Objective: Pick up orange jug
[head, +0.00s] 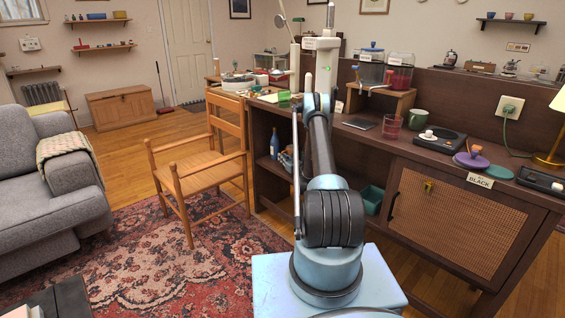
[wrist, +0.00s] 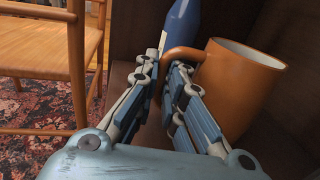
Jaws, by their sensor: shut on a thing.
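The orange jug (wrist: 240,88) stands at the right of the wrist view, its open rim up and its handle toward my gripper (wrist: 166,76). My gripper's two fingers reach the handle and are shut on it. The right finger covers the lower part of the handle and some of the jug's side. In the head view my arm reaches toward the shelf under the long brown counter, and I cannot make out the jug there.
A blue bottle (wrist: 182,30) stands just behind the handle; it also shows in the head view (head: 274,143). Dark shelf walls (wrist: 136,32) enclose the space. A wooden chair (wrist: 38,62) stands close on the left. A green bin (head: 371,200) is on the lower shelf.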

